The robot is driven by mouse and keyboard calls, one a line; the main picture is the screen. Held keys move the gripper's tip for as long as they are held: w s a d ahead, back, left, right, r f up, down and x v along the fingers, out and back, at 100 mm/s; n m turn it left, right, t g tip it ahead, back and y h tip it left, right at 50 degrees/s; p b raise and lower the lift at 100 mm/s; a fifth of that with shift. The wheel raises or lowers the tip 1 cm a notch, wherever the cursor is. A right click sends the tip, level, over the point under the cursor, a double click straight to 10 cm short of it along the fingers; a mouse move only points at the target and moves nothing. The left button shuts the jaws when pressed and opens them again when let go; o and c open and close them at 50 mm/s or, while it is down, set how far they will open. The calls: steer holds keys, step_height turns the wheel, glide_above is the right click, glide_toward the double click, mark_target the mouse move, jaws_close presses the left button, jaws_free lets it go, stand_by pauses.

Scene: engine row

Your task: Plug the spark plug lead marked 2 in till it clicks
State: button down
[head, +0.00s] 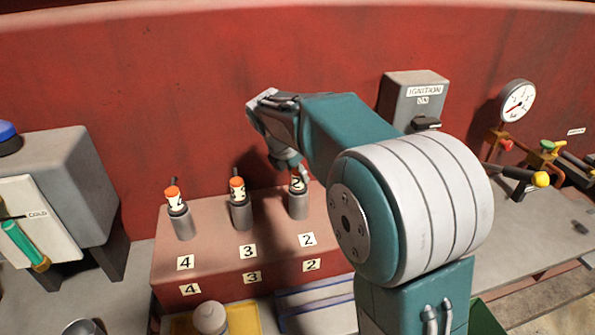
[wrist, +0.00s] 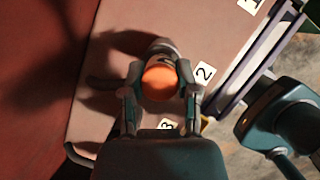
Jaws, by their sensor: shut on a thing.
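My gripper (head: 291,167) is shut on the spark plug lead marked 2 (head: 298,184), over the grey socket (head: 299,206) behind the 2 plate. In the wrist view, the lead's orange cap (wrist: 160,83) sits between the two fingers of my gripper (wrist: 161,76). The lead looks upright and in line with the socket. Its lower end meets the socket's top; how deep it sits I cannot tell. My fingers hide most of its cap in the head view.
Leads marked 3 (head: 237,189) and 4 (head: 174,198) stand in sockets to the left on the red block (head: 215,262). A red wall (head: 190,90) rises close behind. An ignition box (head: 412,95) and a gauge (head: 517,101) are to the right.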

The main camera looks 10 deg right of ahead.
steer(key=shift+f, duration=0.2)
steer(key=shift+c, duration=1.4)
jaws_free()
steer(key=shift+r, duration=0.1)
steer(key=v, duration=1.1)
steer(key=shift+a+r, duration=0.25)
steer(key=shift+r, duration=0.1)
